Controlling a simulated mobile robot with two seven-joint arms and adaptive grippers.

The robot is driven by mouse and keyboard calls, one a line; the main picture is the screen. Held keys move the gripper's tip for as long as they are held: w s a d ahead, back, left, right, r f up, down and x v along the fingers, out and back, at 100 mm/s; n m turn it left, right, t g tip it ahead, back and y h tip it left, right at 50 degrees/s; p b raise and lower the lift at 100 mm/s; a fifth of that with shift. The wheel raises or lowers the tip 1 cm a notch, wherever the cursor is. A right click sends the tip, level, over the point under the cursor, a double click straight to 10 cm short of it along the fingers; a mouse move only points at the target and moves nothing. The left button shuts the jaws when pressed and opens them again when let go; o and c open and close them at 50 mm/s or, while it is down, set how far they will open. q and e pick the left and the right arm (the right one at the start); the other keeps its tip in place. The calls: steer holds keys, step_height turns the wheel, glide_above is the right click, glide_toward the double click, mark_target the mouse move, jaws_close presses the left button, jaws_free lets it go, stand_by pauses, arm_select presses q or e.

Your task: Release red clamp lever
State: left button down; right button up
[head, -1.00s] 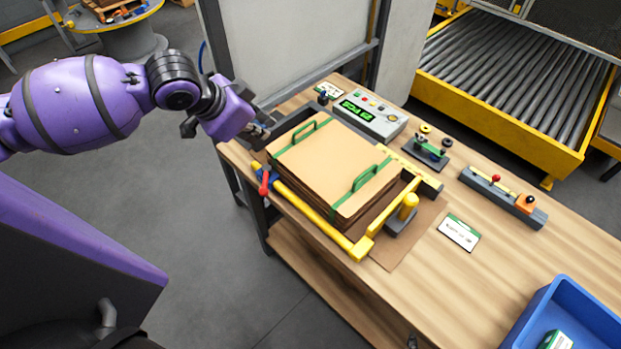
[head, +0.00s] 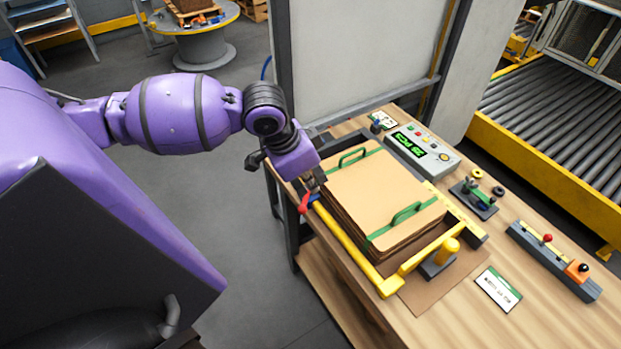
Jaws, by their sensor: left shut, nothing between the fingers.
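The red clamp lever (head: 304,203) sits at the near left corner of the stacker frame, at the end of the yellow bar (head: 349,246). My left gripper (head: 313,187) is shut, with its fingertips right at the lever's upper end. I cannot tell whether they touch it. The gripper hides part of the lever and the frame corner. A stack of tan cardboard blanks (head: 379,192) with green straps and handles lies inside the frame. My right gripper is not in view.
A grey counter box (head: 424,152) with a green display stands behind the stack. A yellow-knobbed post (head: 447,251) stands at the frame's right corner. A grey bar with red and black knobs (head: 552,259) and a label card (head: 497,289) lie on the wooden table (head: 462,321).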

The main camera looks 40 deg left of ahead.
mark_target(306, 198)
arm_select(q)
steer(key=x, duration=0.6)
steer(key=shift+w, duration=0.1)
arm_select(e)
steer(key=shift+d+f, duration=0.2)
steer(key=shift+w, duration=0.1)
